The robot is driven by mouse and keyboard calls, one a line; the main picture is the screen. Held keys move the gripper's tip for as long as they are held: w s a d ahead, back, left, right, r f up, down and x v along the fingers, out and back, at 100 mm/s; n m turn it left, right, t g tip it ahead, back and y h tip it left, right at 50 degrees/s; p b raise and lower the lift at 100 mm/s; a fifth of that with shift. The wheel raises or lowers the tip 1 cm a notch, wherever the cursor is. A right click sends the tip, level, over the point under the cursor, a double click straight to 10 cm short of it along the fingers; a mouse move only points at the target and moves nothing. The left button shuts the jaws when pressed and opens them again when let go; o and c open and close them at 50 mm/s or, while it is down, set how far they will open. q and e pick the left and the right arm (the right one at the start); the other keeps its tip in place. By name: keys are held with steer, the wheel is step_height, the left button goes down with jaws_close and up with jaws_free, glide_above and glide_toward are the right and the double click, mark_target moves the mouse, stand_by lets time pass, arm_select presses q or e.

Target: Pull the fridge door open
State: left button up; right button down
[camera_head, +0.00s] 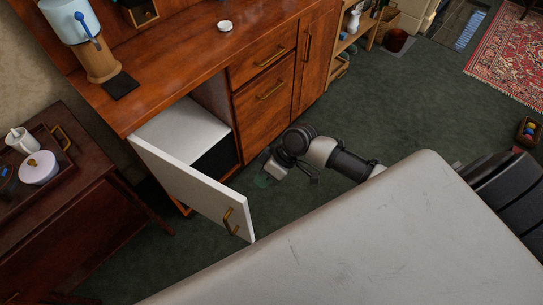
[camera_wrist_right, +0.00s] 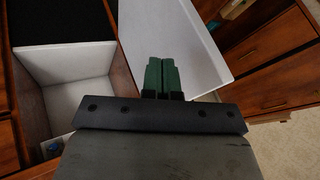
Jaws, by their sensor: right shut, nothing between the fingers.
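The white fridge door (camera_head: 190,185) stands swung out wide from the white fridge (camera_head: 180,125) built into the wooden cabinet. Its brass handle (camera_head: 230,220) is near the door's free edge, on the outer face. My right gripper (camera_head: 263,180) is in front of the opening, on the inner side of the door and off the handle. In the right wrist view its green fingers (camera_wrist_right: 161,76) are together and empty, with the door's inner face (camera_wrist_right: 190,45) behind them. The white fridge interior (camera_wrist_right: 65,75) shows at left there. My left gripper is out of view.
Wooden drawers (camera_head: 265,90) adjoin the fridge on the right. A dark side table (camera_head: 85,215) with a tray stands left of the door. A large pale surface (camera_head: 370,240) fills the lower right. Green carpet (camera_head: 420,110) is open towards the upper right.

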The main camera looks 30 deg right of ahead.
steer(key=shift+s+a+f+p, duration=0.25)
steer(key=shift+s+a+f, duration=0.1)
steer(key=shift+a, duration=0.5)
steer(key=shift+s+a+f+p, duration=0.3)
steer(key=shift+a+f, duration=0.1)
steer(key=shift+a, duration=0.4)
steer(key=shift+s+a+f+p, duration=0.25)
steer(key=shift+s+a+f, duration=0.1)
steer(key=shift+a, duration=0.5)
steer(key=shift+w, duration=0.1)
steer(key=s+a+m+t+p, duration=0.1)
steer(key=s+a+p, duration=0.2)
steer(key=a, duration=0.4)
steer(key=s+a+m+p, duration=0.2)
steer(key=s+a+p, duration=0.2)
steer(key=a, duration=0.4)
steer(key=shift+s+t+h, duration=0.2)
steer(key=shift+t+h, duration=0.1)
steer(key=shift+t, duration=0.1)
